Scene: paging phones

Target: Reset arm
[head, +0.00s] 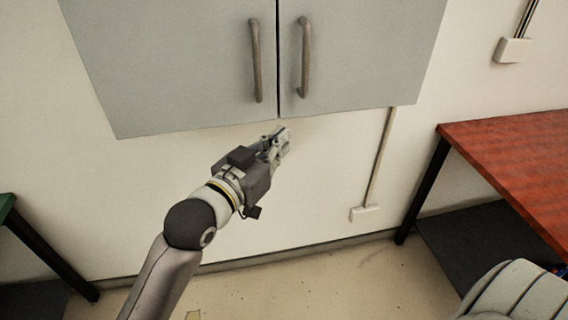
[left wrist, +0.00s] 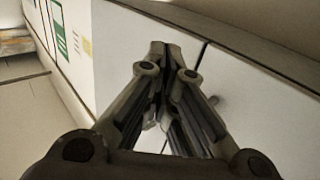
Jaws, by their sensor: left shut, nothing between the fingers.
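My left gripper (head: 283,138) is raised in the middle of the head view, just below the lower edge of the grey wall cabinet (head: 185,70) in the picture. Its fingers are shut with nothing between them. In the left wrist view the two fingertips (left wrist: 163,58) meet in front of pale panels. My left arm comes in from the lower left. My right gripper is not in view.
The cabinet's two doors are shut, with a left handle (head: 256,60) and a right handle (head: 304,57). A red-topped table (head: 515,150) stands at the right. A green-topped table (head: 6,206) shows at the left edge. Bare floor (head: 300,285) lies between them.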

